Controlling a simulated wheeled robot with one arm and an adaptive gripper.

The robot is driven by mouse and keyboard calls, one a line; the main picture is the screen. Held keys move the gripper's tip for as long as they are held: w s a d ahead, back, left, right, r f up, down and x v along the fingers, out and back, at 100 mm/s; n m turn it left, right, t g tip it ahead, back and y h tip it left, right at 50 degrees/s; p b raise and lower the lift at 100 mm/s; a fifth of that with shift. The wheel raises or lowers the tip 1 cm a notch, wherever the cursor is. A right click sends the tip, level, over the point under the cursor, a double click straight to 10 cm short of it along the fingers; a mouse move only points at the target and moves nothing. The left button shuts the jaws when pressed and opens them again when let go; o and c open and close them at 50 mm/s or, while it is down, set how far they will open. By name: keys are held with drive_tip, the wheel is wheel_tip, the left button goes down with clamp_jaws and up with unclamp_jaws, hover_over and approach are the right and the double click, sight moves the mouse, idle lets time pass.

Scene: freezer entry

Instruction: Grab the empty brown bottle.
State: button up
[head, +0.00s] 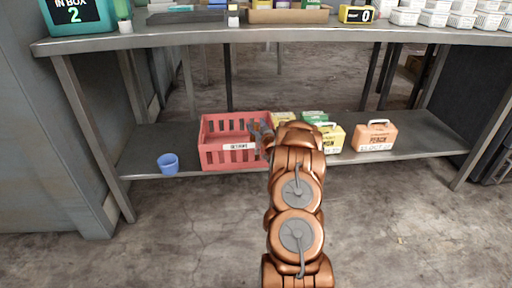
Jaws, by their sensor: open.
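No bottle that is clearly brown and empty can be made out. A small bottle with a pale label (233,16) stands on the tabletop; its colour and contents are too small to tell. My gripper (261,130) is open at the right end of the red crate (220,158) on the lower shelf. Its grey fingers overlap the crate's right side in the picture. I cannot tell whether they touch it, and no object shows between them. My orange arm hides part of the shelf right of the crate.
The lower shelf (420,143) also holds a blue cup (168,163), a yellow case (333,138), a green box (314,117) and an orange case (376,136). The tabletop edge (300,34) overhangs above. Table legs (90,135) stand at the sides. Open floor lies in front.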

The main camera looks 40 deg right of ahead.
drive_tip(key=shift+w+d, duration=0.1)
drive_tip(key=shift+w, duration=0.2)
drive_tip(key=shift+c, duration=0.2)
clamp_jaws()
